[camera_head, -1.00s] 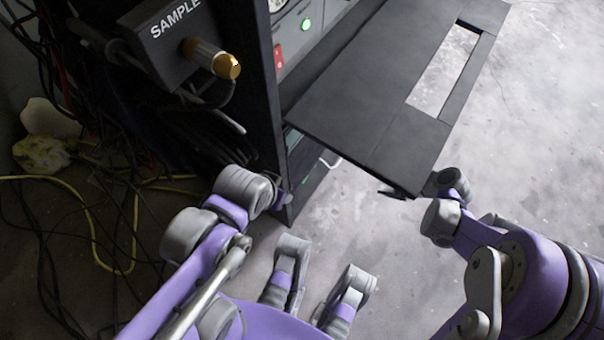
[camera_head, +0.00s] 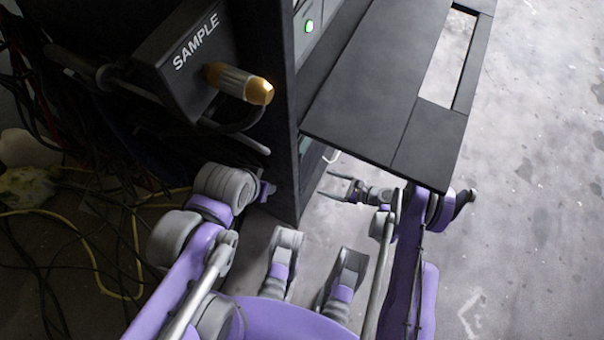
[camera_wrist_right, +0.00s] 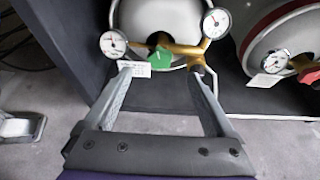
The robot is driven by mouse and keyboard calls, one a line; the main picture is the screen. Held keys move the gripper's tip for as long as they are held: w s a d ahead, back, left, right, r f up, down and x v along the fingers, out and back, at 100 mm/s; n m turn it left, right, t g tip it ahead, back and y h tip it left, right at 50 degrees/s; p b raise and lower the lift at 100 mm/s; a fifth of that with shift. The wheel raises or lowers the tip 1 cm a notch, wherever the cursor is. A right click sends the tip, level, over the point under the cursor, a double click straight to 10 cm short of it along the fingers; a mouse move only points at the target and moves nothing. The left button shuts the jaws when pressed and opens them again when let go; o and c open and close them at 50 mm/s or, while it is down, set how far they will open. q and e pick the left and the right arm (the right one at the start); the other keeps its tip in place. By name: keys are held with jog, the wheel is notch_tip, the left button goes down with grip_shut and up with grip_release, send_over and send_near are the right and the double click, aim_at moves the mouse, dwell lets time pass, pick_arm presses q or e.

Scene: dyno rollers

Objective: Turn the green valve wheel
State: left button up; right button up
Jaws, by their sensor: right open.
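The green valve wheel (camera_wrist_right: 161,59) shows in the right wrist view, on brass fittings (camera_wrist_right: 185,48) in front of a pale cylinder (camera_wrist_right: 160,18). My right gripper (camera_wrist_right: 160,74) is open, with its two fingers pointing at the fittings and the green wheel between the fingertips in that picture. I cannot tell if the fingers touch anything. In the head view my right gripper (camera_head: 330,185) is low beside the dark cabinet, and the green wheel is hidden there. My left arm is at the left, with its gripper mostly hidden behind the wrist.
Two gauges (camera_wrist_right: 113,43) (camera_wrist_right: 216,23) flank the fittings. A white tag (camera_wrist_right: 136,69) hangs near the left finger. A second cylinder (camera_wrist_right: 285,35) stands at right. A dark shelf (camera_head: 375,85) juts out over my right arm. Cables (camera_head: 100,230) lie at left; open floor (camera_head: 540,200) is at right.

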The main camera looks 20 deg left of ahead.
jog(key=b+x, duration=0.2)
jog(key=x, duration=0.8)
jog(key=shift+w, duration=0.1)
jog(key=shift+c, duration=0.2)
jog(key=c, duration=1.3)
jog(key=shift+n+t, duration=0.6)
jog(key=shift+n, duration=0.1)
jog(key=shift+n+t, duration=0.5)
jog(key=shift+n, duration=0.2)
jog(key=o, duration=1.3)
jog(key=shift+o, duration=0.2)
jog(key=shift+d, duration=0.1)
